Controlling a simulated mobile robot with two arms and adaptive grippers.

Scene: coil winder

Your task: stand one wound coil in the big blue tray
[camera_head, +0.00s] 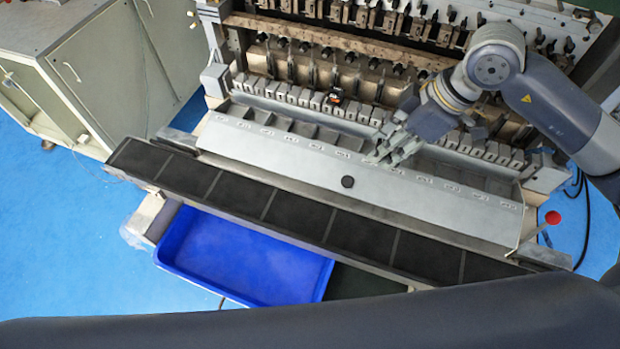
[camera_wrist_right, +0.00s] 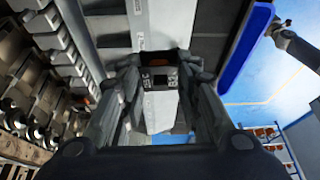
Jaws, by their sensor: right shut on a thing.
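My right gripper (camera_head: 388,150) is over the pale sloped cover of the winder in the head view. In the right wrist view the gripper (camera_wrist_right: 160,84) is shut on a small wound coil (camera_wrist_right: 161,77), a dark body with a bit of orange winding between the fingertips. The head view does not show this coil clearly. The big blue tray (camera_head: 240,255) is empty, low in front of the machine and left of my gripper; its edge also shows in the right wrist view (camera_wrist_right: 244,45). A dark arm end (camera_wrist_right: 282,32), perhaps my left gripper, shows beyond it, its fingers unclear.
Another black and orange coil (camera_head: 335,98) sits on the winder's row of blocks. A dark segmented ledge (camera_head: 300,218) runs between the cover and the tray. A red ball-ended lever (camera_head: 552,217) stands at the right end.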

